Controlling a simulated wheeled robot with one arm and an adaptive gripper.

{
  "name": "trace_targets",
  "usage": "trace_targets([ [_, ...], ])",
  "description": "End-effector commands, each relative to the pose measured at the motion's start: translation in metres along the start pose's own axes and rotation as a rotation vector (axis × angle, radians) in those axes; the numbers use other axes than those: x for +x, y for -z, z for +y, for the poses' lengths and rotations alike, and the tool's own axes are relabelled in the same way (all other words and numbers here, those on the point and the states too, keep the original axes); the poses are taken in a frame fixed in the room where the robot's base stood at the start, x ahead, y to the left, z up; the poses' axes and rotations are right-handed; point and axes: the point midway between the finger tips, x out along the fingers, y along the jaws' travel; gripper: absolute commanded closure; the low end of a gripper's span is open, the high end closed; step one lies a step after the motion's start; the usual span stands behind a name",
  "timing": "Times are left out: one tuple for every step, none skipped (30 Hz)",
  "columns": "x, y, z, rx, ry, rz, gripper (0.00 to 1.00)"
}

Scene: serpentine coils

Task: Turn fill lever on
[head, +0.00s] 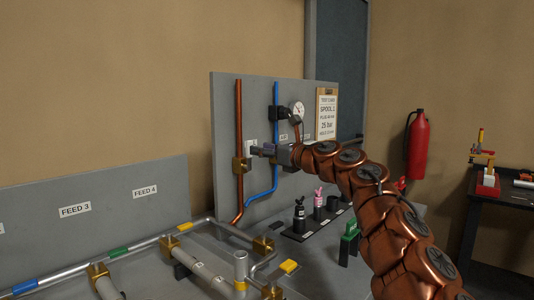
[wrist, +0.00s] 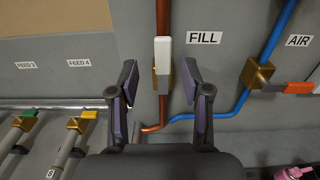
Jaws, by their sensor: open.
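The fill lever (wrist: 164,54) is a white handle on a brass valve (wrist: 154,75) on the vertical copper pipe (wrist: 163,16). It points up, in line with the pipe, with the FILL label (wrist: 203,38) to its right. My gripper (wrist: 160,68) is open, with one finger on each side of the lever in the wrist view. No contact shows, and I cannot tell how deep the fingers reach around it. In the head view my gripper (head: 261,150) is at the panel beside the brass valve (head: 240,165); the lever is not clear there.
The blue AIR pipe (wrist: 276,35) with a brass valve (wrist: 257,73) and orange lever (wrist: 298,87) is to the right. A gauge (head: 298,110) and a clipboard (head: 326,113) are on the panel (head: 222,105). Bottles (head: 299,216) stand on the bench below. Silver pipes (head: 140,248) run along the lower left.

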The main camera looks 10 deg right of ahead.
Motion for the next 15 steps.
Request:
trace_targets([
  [-0.0028,0.0004,-0.0016,-0.002,0.003,0.002,0.52],
  [-0.0038,0.0005,-0.0017,-0.001,0.003,0.002,0.52],
  [-0.005,0.0009,-0.0019,0.0,0.003,0.002,0.52],
  [-0.006,0.0015,-0.0024,0.0,0.004,0.003,0.52],
  [-0.0065,0.002,-0.0022,0.001,0.003,0.003,0.52],
  [-0.0074,0.0027,-0.0024,0.003,0.003,0.004,0.52],
  [-0.008,0.0034,-0.0025,0.003,0.004,0.005,0.52],
  [-0.0083,0.0041,-0.0021,0.003,0.003,0.006,0.52],
  [-0.0088,0.0047,-0.002,0.004,0.002,0.006,0.52],
  [-0.0093,0.005,-0.0021,0.005,0.002,0.007,0.52],
  [-0.0096,0.0053,-0.002,0.006,0.002,0.007,0.52],
  [-0.0098,0.0057,-0.0017,0.006,0.001,0.007,0.52],
  [-0.01,0.0059,-0.0015,0.006,0.001,0.008,0.52],
  [-0.0102,0.0061,-0.0015,0.006,0.001,0.008,0.52],
  [-0.0104,0.0063,-0.0015,0.007,0.0,0.008,0.52],
])
